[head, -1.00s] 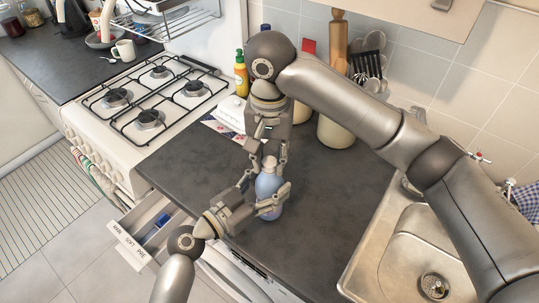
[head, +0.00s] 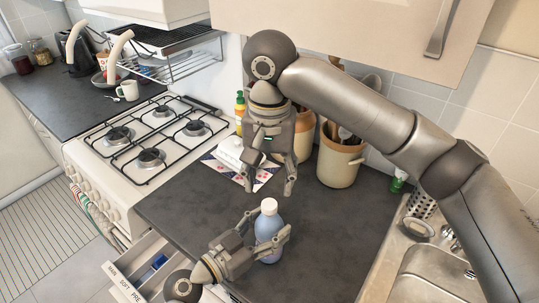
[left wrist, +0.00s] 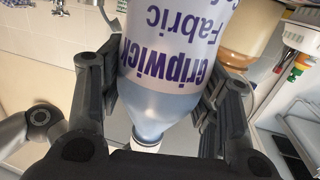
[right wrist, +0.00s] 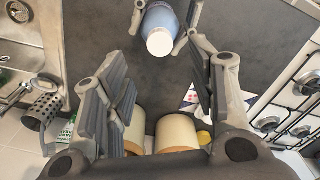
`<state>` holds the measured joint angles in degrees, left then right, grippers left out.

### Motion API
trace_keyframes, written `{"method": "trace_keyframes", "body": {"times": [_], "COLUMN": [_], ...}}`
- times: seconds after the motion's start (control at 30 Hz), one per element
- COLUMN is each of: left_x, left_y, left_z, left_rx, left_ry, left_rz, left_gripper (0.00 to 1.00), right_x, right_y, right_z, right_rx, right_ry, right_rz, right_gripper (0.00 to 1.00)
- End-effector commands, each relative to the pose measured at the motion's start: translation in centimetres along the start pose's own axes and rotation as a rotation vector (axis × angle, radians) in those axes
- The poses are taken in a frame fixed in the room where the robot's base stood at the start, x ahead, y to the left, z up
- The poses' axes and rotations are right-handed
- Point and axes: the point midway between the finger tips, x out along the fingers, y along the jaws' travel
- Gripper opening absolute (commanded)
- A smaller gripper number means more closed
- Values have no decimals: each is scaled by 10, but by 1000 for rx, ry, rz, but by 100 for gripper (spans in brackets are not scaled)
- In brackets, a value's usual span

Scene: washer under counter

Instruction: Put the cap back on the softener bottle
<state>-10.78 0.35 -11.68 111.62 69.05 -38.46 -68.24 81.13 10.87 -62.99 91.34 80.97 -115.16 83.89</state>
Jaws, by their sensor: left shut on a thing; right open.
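The softener bottle (head: 267,232), light blue, stands upright at the counter's front part. A white cap (head: 269,206) sits on its top; it also shows in the right wrist view (right wrist: 160,42), and I see no tilt. My left gripper (head: 268,224) is shut around the bottle's body, one finger on each side. In the left wrist view the bottle's printed label (left wrist: 170,45) fills the space between the fingers. My right gripper (head: 271,188) is open and empty, pointing down behind and above the bottle, apart from the cap.
An open washer drawer (head: 128,275) with a blue insert juts out below the counter's front edge. Behind my right gripper are a white dish (head: 230,152), a yellow bottle and utensil crocks (head: 340,163). The stove (head: 140,135) is left, the sink (head: 430,275) right. Counter between is clear.

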Motion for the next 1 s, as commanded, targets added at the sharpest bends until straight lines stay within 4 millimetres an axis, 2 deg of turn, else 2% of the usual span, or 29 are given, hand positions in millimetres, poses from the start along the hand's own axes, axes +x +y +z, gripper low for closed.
{"method": "trace_keyframes", "body": {"times": [0.1,0.3,0.73,0.77,0.93,1.0], "left_x": [0,0,0,0,0,0], "left_y": [0,0,0,0,0,0], "left_z": [1,1,0,0,0,0], "left_rx": [-1,-1,-1,-1,-1,-1], "left_ry": [-1,-1,-1,-1,-1,0], "left_rz": [1,1,1,1,1,1], "left_gripper": [0,0,0,59,81,83], "right_x": [-21,-43,-51,-51,-51,-51], "right_y": [0,0,0,0,0,0], "right_z": [-1,-1,0,0,0,0], "right_rx": [2,2,1,1,1,1], "right_ry": [3,1,-1,-1,-1,0], "right_rz": [0,1,0,0,0,0], "right_gripper": [52,52,52,52,52,52]}}
